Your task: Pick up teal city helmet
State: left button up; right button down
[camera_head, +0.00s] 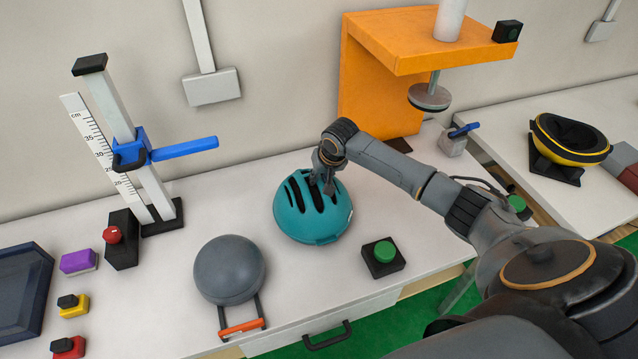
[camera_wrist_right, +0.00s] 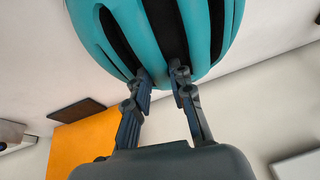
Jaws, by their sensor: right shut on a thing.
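The teal city helmet (camera_head: 306,222) is on the white table in the middle of the head view, with dark vent slots on its top. I cannot tell whether it touches the tabletop. My right gripper (camera_head: 327,182) comes down on it from above. In the right wrist view, the helmet (camera_wrist_right: 215,30) fills the top, and the two fingers of my right gripper (camera_wrist_right: 163,77) are closed on a rib between its vents. My left gripper is not in view.
A grey dome with an orange handle (camera_head: 229,270) sits left of the helmet. A green button box (camera_head: 384,252) is close on the right. Behind stand an orange stand (camera_head: 385,42) with a hanging disc and a measuring post (camera_head: 126,130) with a blue slider.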

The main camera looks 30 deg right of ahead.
jog(key=s+a+r+b, duration=0.3)
jog(key=s+a+r, duration=0.6)
jog(key=r, duration=0.3)
jog(key=shift+s+a+b, duration=0.15)
jog(key=shift+a+b, duration=0.2)
jog(key=shift+a, duration=0.4)
